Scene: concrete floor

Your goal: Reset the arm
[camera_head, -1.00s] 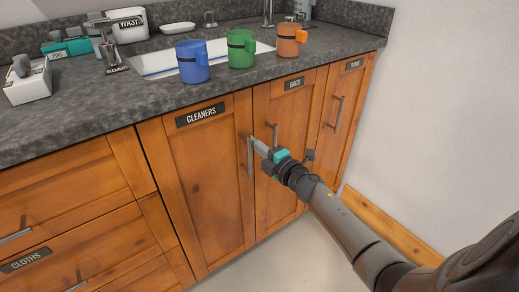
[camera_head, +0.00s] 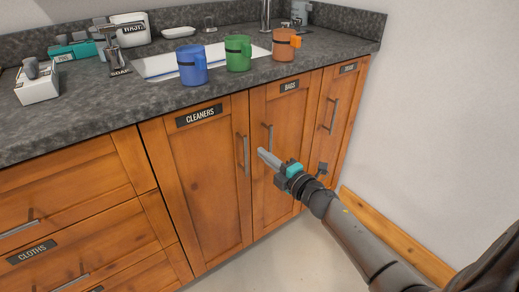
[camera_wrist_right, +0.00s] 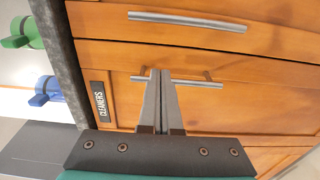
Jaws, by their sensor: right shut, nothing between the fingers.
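My right gripper (camera_head: 264,153) comes in from the lower right in the head view, in front of the lower cabinet doors. In the right wrist view its two fingers (camera_wrist_right: 163,75) lie together, shut with nothing between them. The fingertips point toward the CLEANERS door handle (camera_head: 243,154), which also shows in the right wrist view (camera_wrist_right: 200,84). In the head view the fingertips appear apart from the handle, to its right. My left gripper is not in view.
Blue (camera_head: 192,64), green (camera_head: 238,53) and orange (camera_head: 286,44) mugs stand on the grey counter (camera_head: 95,110) near the sink. The CLEANERS (camera_head: 200,190), BAGS (camera_head: 275,150) and far-right doors are closed. Floor below is clear.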

